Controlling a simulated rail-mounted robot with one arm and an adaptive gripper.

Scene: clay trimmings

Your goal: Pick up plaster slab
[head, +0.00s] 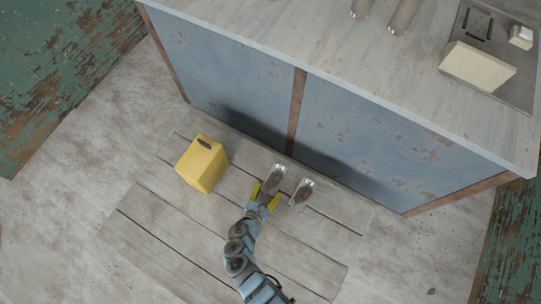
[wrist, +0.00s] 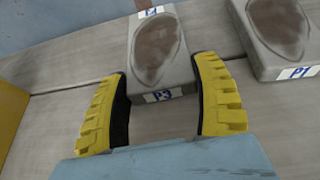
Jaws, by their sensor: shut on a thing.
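A grey plaster slab (wrist: 178,78) has a brown, oval patch on its top and a label reading P3 on its near end. It also shows in the head view (head: 274,180), low by the blue cabinet front. My gripper (wrist: 161,72) is shut on this slab, with one yellow-backed finger on each side of its near end. In the head view my gripper (head: 267,192) reaches it from the near side. A second similar slab (wrist: 299,64), labelled P1, lies just to the right and is cut off by the frame; the head view shows it whole (head: 302,191).
A yellow canister (head: 202,165) stands left of the slabs on grey planks (head: 150,235). The blue cabinet (head: 235,85) rises close behind. On its top (head: 330,60) are a pale block (head: 477,66) on a grey tray and two cylinders (head: 402,16).

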